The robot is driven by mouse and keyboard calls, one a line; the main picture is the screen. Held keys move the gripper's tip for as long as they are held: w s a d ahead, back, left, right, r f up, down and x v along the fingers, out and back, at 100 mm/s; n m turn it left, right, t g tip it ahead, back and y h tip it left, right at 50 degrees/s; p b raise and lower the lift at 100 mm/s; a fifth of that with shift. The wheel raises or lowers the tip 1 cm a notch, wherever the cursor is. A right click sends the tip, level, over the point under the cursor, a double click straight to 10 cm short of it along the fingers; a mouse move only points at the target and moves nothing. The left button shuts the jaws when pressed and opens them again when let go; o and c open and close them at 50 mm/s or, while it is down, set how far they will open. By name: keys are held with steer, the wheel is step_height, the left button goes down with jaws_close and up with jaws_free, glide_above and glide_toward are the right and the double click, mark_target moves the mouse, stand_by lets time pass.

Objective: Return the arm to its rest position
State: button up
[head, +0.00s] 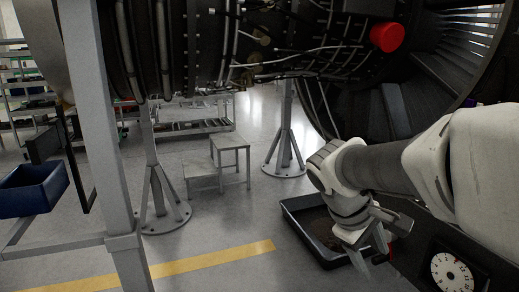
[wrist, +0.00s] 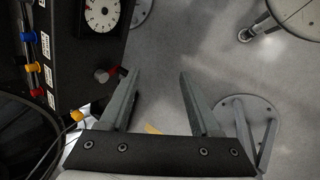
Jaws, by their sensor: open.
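My arm reaches in from the right in the head view, bent downward at the wrist. My gripper (head: 370,243) points down in front of the black tray (head: 299,229) on the floor, and hides part of it. In the wrist view my gripper (wrist: 156,77) shows two grey fingers spread apart with only bare floor between them. It holds nothing. The left finger appears close to a small knob with a red part (wrist: 105,75) on the dark panel; I cannot tell whether they touch.
A dark panel with a white dial (head: 452,272) stands at lower right, near my arm. The turbofan engine with a red cap (head: 387,37) hangs above on grey stands (head: 285,140). A step stool (head: 231,145) and blue bin (head: 33,189) are left.

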steer(key=s+a+m+t+y, duration=0.4)
steer(key=s+a+m+y, duration=0.25)
steer(key=s, duration=0.55)
step_height(320, 180, up, 17)
steer(key=p, duration=1.6)
steer(key=shift+s+a+h, duration=0.15)
steer(key=shift+s+h, duration=0.05)
steer(key=shift+h, duration=0.25)
